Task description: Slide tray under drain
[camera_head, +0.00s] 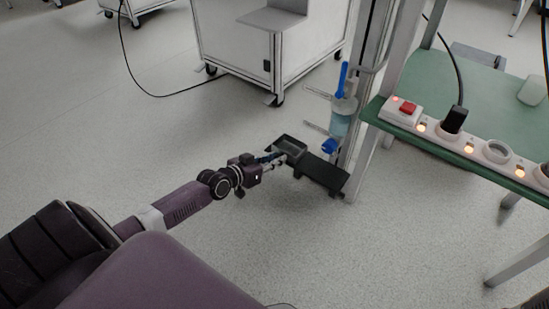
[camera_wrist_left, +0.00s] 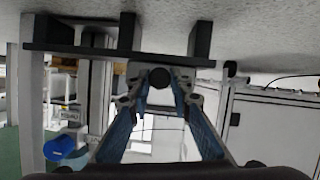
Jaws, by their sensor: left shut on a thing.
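A small dark open tray (camera_head: 291,146) is low near the floor, left of the post of the green-topped bench. My left gripper (camera_head: 279,158) reaches it from the left and is shut on its near edge. In the left wrist view my gripper's blue-padded fingers (camera_wrist_left: 158,85) point at a dark structure, and the exact grip is hard to make out. A blue drain tap (camera_head: 329,146) sits below a clear vessel with bluish liquid (camera_head: 342,118), to the right of the tray. The tap also seems to show in the left wrist view (camera_wrist_left: 60,147). My right gripper is out of view.
A flat black low platform (camera_head: 322,173) adjoins the tray on its right, by the bench post. The green bench (camera_head: 475,100) carries a power strip (camera_head: 460,140). A white wheeled cabinet (camera_head: 255,50) stands behind. The floor at left is mostly clear.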

